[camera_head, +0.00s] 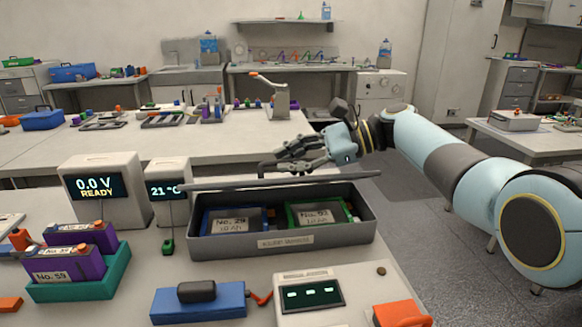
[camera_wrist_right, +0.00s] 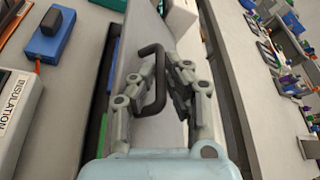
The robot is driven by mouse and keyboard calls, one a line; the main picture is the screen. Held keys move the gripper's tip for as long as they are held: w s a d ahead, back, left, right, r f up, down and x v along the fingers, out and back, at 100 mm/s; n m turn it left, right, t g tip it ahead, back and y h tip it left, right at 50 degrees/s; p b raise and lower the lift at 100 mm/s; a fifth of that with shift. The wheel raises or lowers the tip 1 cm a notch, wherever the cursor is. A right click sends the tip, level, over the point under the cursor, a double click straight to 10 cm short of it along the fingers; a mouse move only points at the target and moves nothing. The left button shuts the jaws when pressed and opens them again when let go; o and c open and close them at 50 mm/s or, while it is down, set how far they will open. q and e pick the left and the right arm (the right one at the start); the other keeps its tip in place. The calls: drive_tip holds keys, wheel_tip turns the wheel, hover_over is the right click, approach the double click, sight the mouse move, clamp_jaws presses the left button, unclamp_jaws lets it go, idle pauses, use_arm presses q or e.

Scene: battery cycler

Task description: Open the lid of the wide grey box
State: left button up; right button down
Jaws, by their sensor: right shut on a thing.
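The wide grey box (camera_head: 225,245) stands on the near bench with a label on its front. Its lid (camera_head: 225,184) is raised and shows nearly edge-on above the box's back, so the inside is visible. The lid's dark handle (camera_head: 265,172) sticks up behind the lid's edge. In the right wrist view the bent handle (camera_wrist_right: 155,85) stands on the grey lid face (camera_wrist_right: 122,85) between my fingers. My right gripper (camera_head: 285,160) is shut on this handle; it also shows in the right wrist view (camera_wrist_right: 160,85). My left gripper is not in view.
A blue battery (camera_head: 228,217) and a green battery (camera_head: 318,213) lie inside the box. Two display units (camera_head: 105,200) (camera_head: 168,205) stand to its left. A teal tray (camera_head: 85,289), blue block (camera_head: 195,305) and grey device (camera_head: 335,312) are in front. An aisle runs behind the bench.

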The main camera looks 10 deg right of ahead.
drive_tip(key=shift+w+r, duration=0.2)
drive_tip(key=shift+w, duration=0.1)
drive_tip(key=c, duration=1.6)
unclamp_jaws()
drive_tip(key=shift+c, duration=0.2)
drive_tip(key=v, duration=1.2)
drive_tip(key=shift+d, duration=0.1)
